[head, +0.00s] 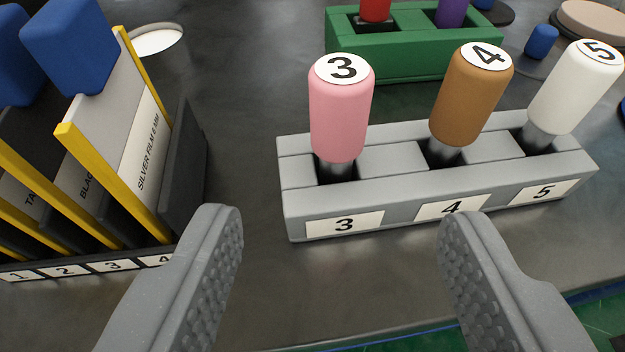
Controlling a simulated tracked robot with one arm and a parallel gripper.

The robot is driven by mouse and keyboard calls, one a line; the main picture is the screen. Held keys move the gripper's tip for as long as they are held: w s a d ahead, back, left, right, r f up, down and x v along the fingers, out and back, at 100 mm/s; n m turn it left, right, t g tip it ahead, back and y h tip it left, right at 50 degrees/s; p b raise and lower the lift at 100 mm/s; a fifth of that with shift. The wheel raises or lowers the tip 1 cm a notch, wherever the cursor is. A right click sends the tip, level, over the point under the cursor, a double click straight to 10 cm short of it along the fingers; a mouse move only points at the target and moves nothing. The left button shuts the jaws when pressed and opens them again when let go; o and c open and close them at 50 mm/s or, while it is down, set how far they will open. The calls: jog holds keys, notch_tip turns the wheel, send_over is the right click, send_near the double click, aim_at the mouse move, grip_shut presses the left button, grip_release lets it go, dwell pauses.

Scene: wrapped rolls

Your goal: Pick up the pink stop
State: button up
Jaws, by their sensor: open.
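The pink stop (340,115) stands upright in the slot labelled 3 of a grey rack (395,203). It has a white cap marked 3 and a metallic stem that goes down into the slot. My gripper (342,225) is open and empty, with one finger at lower left and one at lower right. The pink stop is ahead of the gap between the fingers, apart from both. The lower end of its stem is hidden in the slot.
A brown stop (470,98) and a white stop (575,92) stand in slots 4 and 5. Behind is a green rack (410,65) with red and purple pieces. A dark holder (185,175) with yellow-edged, blue-topped panels stands at left. Bare table lies between holder and grey rack.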

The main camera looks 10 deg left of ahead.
aim_at(338, 108)
jog(key=shift+x, duration=6.7)
jog(key=shift+r, duration=0.1)
jog(key=c, duration=1.1)
